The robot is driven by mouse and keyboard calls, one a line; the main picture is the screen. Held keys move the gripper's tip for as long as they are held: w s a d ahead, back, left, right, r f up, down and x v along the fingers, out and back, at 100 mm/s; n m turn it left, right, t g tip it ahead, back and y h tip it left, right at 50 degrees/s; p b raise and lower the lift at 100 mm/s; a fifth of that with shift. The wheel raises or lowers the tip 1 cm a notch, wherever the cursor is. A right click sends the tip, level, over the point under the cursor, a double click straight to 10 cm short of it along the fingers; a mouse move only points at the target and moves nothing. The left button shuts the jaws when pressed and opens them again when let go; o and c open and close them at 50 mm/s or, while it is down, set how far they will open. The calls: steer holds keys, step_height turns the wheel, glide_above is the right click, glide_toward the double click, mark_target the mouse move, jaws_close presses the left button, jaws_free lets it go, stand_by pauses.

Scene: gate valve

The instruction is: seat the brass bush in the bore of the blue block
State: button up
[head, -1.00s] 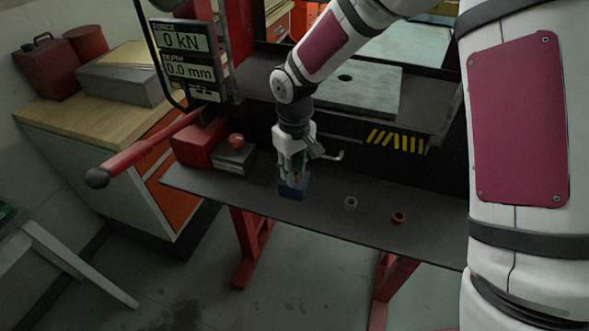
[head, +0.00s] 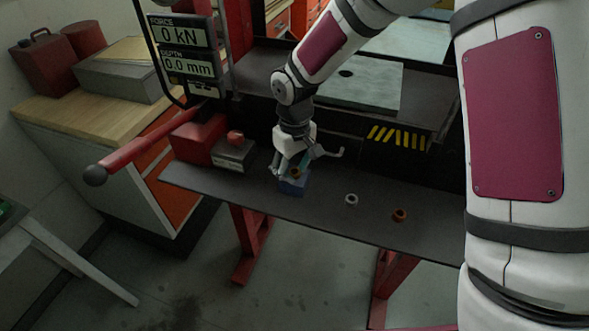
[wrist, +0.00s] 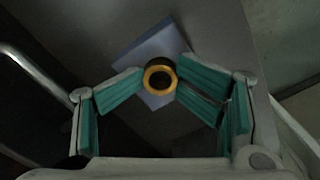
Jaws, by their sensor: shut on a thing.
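The blue block (head: 293,187) stands on the dark bench shelf below my gripper (head: 288,172). In the wrist view the block (wrist: 150,52) shows as a pale blue shape behind the bush. The brass bush (wrist: 148,84) is a yellow ring with a dark centre, held between my green-padded fingertips (wrist: 160,79). It also shows in the head view as a small brownish spot (head: 296,174) at the top of the block. The bore is hidden behind the bush and fingers. I cannot tell whether the bush touches the block.
A pale grey ring (head: 351,200) and a copper-coloured ring (head: 399,215) lie on the shelf (head: 445,240) to the right. A red vise-like unit (head: 198,138) stands to the left, with a long red lever (head: 150,145). The display (head: 187,50) reads 0 kN and 0.0 mm.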

mark_target(294, 171)
step_height(294, 171, up, 12)
steer(key=b, duration=0.2)
steer(key=s+d+r+m+t, duration=0.3)
steer(key=s+d+r, duration=0.6)
steer(key=d+r, duration=0.25)
steer(key=s+d+r+m+t, duration=0.1)
steer(key=s+d+m, duration=0.1)
steer(key=s, duration=0.4)
steer(key=s+d+r+m+t, duration=0.1)
steer(key=s+d+m, duration=0.1)
steer(key=s+d, duration=0.2)
steer(key=s, duration=0.2)
steer(key=shift+s+d+r+t, duration=0.25)
steer(key=shift+s+t, duration=0.05)
